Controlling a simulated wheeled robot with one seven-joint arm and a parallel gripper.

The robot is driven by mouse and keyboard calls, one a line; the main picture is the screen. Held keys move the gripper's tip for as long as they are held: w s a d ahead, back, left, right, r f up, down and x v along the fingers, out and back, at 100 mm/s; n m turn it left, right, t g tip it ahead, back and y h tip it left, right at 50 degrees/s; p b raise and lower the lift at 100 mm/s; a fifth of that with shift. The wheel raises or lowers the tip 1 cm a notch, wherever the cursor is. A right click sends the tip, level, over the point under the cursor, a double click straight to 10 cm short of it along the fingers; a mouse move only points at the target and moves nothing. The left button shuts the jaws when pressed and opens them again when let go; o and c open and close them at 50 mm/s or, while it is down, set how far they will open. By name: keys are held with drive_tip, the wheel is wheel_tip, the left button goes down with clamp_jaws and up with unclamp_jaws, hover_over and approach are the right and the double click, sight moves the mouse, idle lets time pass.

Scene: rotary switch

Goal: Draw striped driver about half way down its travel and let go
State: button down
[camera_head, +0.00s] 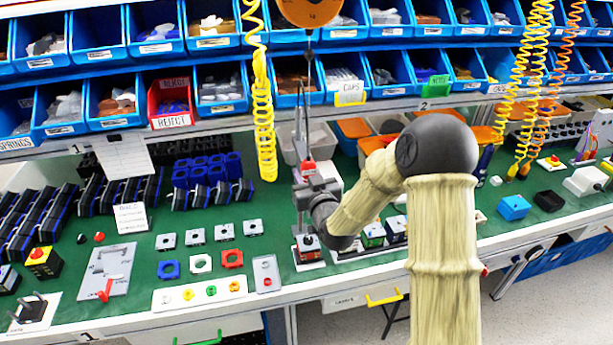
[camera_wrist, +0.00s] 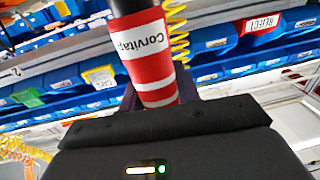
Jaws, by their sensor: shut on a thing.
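The striped driver (camera_head: 308,168) is red and white and hangs upright in the middle of the head view, above the bench. In the wrist view the driver (camera_wrist: 148,60) fills the upper middle, with red and white bands and a white "Corvitap" label. My gripper (camera_head: 308,184) is at the driver and shut on it. In the wrist view the dark fingers of my gripper (camera_wrist: 158,92) stand on both sides of its lower red part. The driver's far end is out of the wrist view.
An orange balancer (camera_head: 309,10) hangs above the driver. A small fixture (camera_head: 308,246) with a red-topped part stands on the green bench below. A yellow coiled hose (camera_head: 264,120) hangs close at the left. Blue bins (camera_head: 220,90) line the back.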

wheel_tip(320, 180, down, 4)
drive_tip(key=b, duration=0.3)
drive_tip(key=shift+r+b, duration=0.15)
drive_tip(key=shift+b, duration=0.2)
drive_tip(key=c, duration=1)
unclamp_jaws()
drive_tip(key=shift+r, duration=0.1)
drive_tip(key=shift+s, duration=0.1)
